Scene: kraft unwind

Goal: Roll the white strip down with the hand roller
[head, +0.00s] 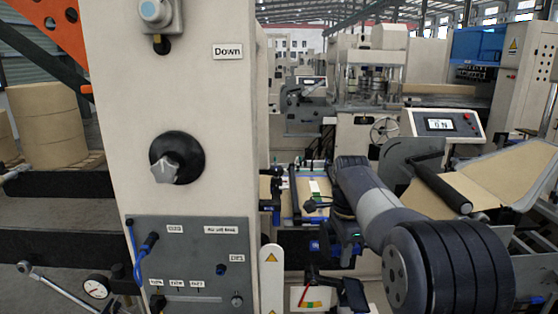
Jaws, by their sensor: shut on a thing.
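The white strip (315,187), with a green patch, lies on the brown kraft web in the gap right of the big beige machine post. My gripper (312,205) is small and dark in this view, just at the near side of the strip and partly behind my own arm. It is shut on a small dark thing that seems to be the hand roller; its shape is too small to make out. I cannot tell whether the roller touches the strip.
The beige post (220,110) with a black knob (177,158) and a lower control panel (195,265) fills the left and centre. A machine screen (440,124) and a kraft sheet (500,180) stand at right. Kraft rolls (50,125) stand far left.

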